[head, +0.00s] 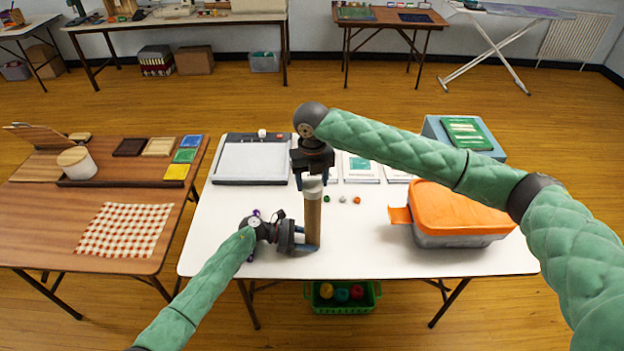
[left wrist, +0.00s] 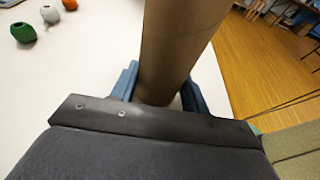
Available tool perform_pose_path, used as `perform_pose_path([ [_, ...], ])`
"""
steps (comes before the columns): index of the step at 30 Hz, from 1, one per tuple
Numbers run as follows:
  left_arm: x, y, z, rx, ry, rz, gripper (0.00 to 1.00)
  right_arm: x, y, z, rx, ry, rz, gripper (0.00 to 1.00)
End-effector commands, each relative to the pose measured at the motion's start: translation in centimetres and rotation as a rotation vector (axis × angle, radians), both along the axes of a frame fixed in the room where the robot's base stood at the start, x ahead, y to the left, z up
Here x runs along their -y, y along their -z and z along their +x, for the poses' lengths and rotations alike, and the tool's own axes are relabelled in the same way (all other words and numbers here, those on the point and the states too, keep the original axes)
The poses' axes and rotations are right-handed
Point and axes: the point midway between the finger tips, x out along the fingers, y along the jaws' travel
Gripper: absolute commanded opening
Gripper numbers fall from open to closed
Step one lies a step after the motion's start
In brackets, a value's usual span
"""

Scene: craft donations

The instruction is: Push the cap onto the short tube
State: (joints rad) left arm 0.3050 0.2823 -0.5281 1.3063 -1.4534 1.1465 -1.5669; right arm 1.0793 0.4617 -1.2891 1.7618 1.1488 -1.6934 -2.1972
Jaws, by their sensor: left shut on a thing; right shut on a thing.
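A brown cardboard tube (head: 312,218) stands upright on the white table (head: 370,250). A pale cap (head: 312,184) is at the tube's top end; I cannot tell how far down it sits. My left gripper (head: 312,246) is shut on the tube near its base. The left wrist view shows the tube (left wrist: 178,45) rising between the blue fingers of this gripper (left wrist: 160,100). My right gripper (head: 312,178) points down from above and is shut on the cap, with its fingers partly hidden.
A grey bin with an orange lid (head: 460,208) stands right of the tube. Several small coloured thread balls (head: 342,199) lie between them. A paper trimmer (head: 252,160) and cards (head: 360,168) lie behind. The front right of the table is clear.

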Motion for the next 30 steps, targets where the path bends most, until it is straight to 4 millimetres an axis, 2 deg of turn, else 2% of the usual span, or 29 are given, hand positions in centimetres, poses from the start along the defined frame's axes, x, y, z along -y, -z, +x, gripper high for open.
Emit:
perform_pose_path([
  [27, 0.01, -0.04, 0.01, 0.0, 0.0, 0.0, 0.33, 0.0, 0.87, 0.0, 0.0, 0.0, 0.0, 0.29],
  [28, 0.01, -0.04, 0.01, 0.0, 0.0, 0.0, 0.33, 0.0, 0.87, -0.01, 0.0, 0.0, 0.0, 0.56],
  [30, 0.01, -0.04, 0.01, 0.0, 0.0, 0.0, 0.33, 0.0, 0.87, -0.01, 0.0, 0.0, 0.0, 0.69],
])
